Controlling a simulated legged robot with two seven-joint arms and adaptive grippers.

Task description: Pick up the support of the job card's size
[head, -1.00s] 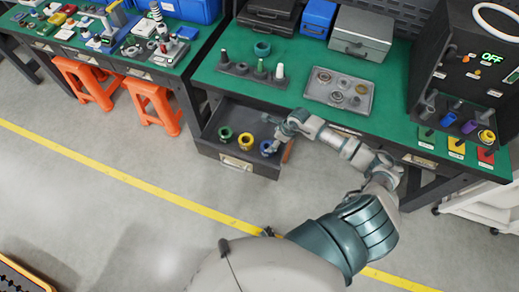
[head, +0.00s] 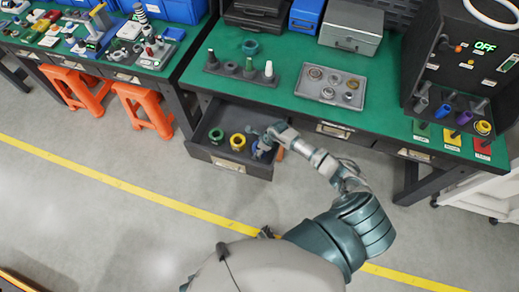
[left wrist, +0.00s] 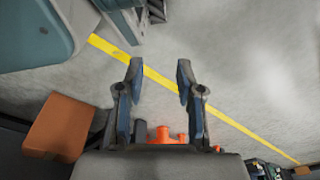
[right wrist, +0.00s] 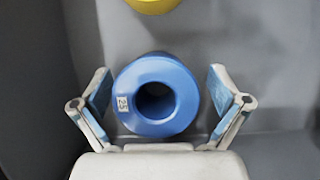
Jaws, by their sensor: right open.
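A blue ring-shaped support (right wrist: 157,70) with a small label that seems to read 25 lies in the open drawer (head: 196,153). My right gripper (right wrist: 160,88) is open over it, one finger on each side, with gaps between fingers and support. In the head view my right gripper (head: 262,138) partly hides this support. A yellow support (head: 238,142) and a green support (head: 216,136) sit to its left in the drawer. My left gripper (left wrist: 159,72) is open and empty above the floor, outside the head view. I cannot make out a job card.
The green bench (head: 300,106) above the drawer bears a grey tray of rings (head: 330,87), a rack of posts (head: 240,73) and a black test box (head: 465,60) reading OFF. Orange stools (head: 147,110) stand left. The floor in front is clear.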

